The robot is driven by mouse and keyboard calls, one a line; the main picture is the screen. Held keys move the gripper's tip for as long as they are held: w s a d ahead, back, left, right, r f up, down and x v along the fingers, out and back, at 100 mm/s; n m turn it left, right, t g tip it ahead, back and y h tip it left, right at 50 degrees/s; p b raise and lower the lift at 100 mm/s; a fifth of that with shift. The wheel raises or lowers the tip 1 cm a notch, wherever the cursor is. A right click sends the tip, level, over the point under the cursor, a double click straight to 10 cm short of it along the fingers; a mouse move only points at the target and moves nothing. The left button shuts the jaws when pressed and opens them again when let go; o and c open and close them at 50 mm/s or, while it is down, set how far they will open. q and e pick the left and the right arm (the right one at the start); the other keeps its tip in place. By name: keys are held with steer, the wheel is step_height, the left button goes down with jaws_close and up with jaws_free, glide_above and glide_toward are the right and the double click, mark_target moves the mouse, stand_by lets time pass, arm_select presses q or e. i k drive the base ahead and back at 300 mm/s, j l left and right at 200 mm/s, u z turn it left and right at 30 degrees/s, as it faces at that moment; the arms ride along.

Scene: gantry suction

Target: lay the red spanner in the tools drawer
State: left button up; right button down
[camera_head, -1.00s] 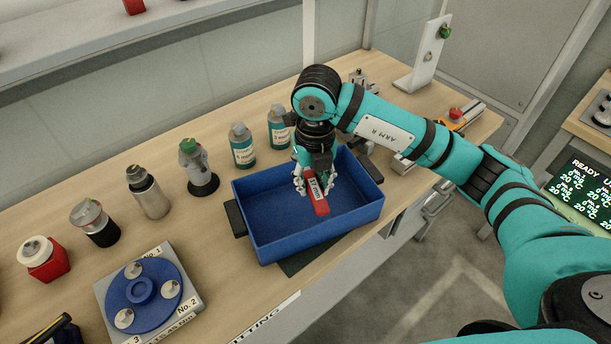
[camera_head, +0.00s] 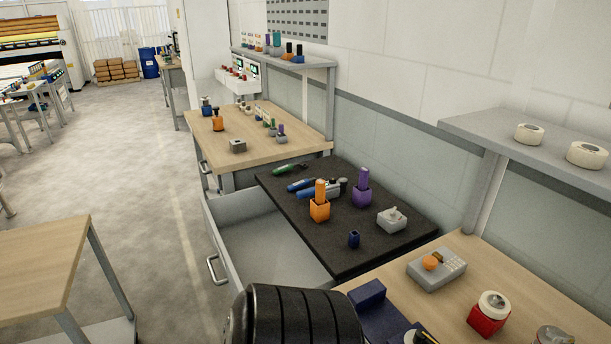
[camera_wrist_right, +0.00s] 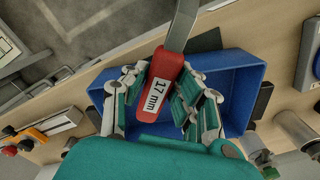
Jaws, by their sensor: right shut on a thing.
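The red spanner (camera_wrist_right: 157,95), marked "17 mm", shows in the right wrist view. My right gripper (camera_wrist_right: 164,72) is shut on its red handle, and the metal shank points up and out of the picture. The blue bin (camera_wrist_right: 238,82) lies behind and around the gripper; I cannot tell if the spanner touches it. In the head view a grey drawer (camera_head: 228,212) stands pulled open under the black-topped bench. The visible part of its inside looks empty; its near end is hidden by a black ribbed part of my arm. No gripper shows in the head view.
The black bench top (camera_head: 340,255) holds an orange holder (camera_head: 320,208), a purple holder (camera_head: 361,192), blue tools and a green-handled tool (camera_head: 289,169). A wooden table (camera_head: 45,265) stands left across an open floor aisle.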

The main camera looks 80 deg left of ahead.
mark_target(263, 269)
steer(key=u, duration=0.45)
steer(key=j+u, duration=0.1)
steer(key=u, duration=1.75)
steer(key=i+j+u, duration=0.1)
steer(key=u, duration=0.8)
steer(key=i+u, duration=0.2)
steer(key=i, duration=0.95)
